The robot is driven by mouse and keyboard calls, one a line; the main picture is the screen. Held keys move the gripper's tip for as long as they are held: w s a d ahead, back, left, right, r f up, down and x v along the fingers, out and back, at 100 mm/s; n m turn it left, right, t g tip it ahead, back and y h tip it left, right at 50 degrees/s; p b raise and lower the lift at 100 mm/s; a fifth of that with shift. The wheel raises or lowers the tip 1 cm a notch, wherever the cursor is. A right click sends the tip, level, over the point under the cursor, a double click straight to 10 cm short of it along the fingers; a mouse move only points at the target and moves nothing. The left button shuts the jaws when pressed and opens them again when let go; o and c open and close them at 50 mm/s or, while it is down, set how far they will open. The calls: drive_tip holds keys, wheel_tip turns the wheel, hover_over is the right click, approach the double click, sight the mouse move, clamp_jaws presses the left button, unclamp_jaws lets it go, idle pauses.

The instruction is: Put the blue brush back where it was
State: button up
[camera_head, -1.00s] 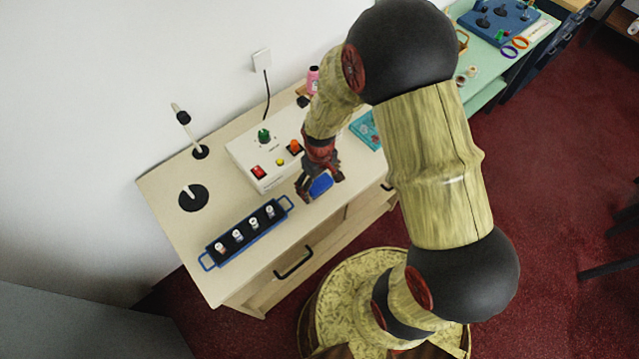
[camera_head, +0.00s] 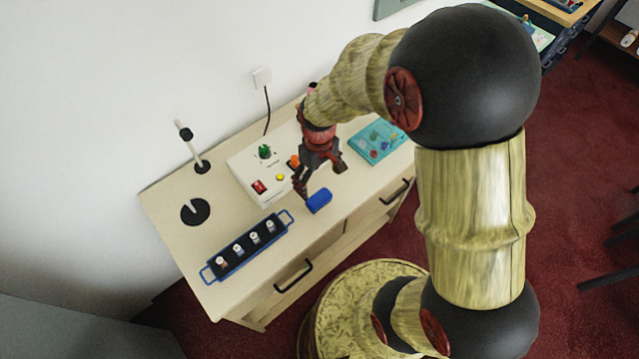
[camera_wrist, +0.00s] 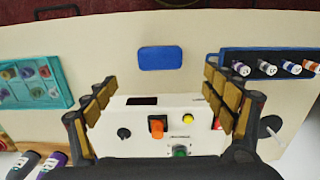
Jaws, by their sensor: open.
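The blue brush (camera_head: 319,201) is a small blue block lying on the counter near its front edge, to the right of the blue tray. It also shows in the wrist view (camera_wrist: 160,58), lying flat beyond the open fingers. My gripper (camera_head: 322,180) is open and empty, raised above the counter just behind the brush. In the wrist view my gripper's fingers (camera_wrist: 158,100) are spread wide to either side, with nothing between them but the white box below.
A white control box (camera_head: 250,180) with buttons and knobs stands behind. A blue tray (camera_head: 232,268) of several vials lies left. A teal board (camera_head: 365,150) with coloured pieces lies right. A jointed stand (camera_head: 198,165) is at back left. Bare counter surrounds the brush.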

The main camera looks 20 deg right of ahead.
drive_tip(key=s+r+m+t, duration=0.2)
drive_tip(key=s+r+t, duration=0.15)
drive_tip(key=r, duration=1.25)
drive_tip(key=s+r+m+t, duration=0.1)
drive_tip(key=s+r+t, duration=0.1)
drive_tip(key=s+r, duration=0.8)
drive_tip(key=shift+s+r+m, duration=0.25)
drive_tip(key=shift+r+m, duration=0.05)
drive_tip(key=shift+r, duration=0.1)
wheel_tip(320, 180, down, 7)
drive_tip(key=b, duration=0.7)
drive_tip(key=shift+f, duration=0.15)
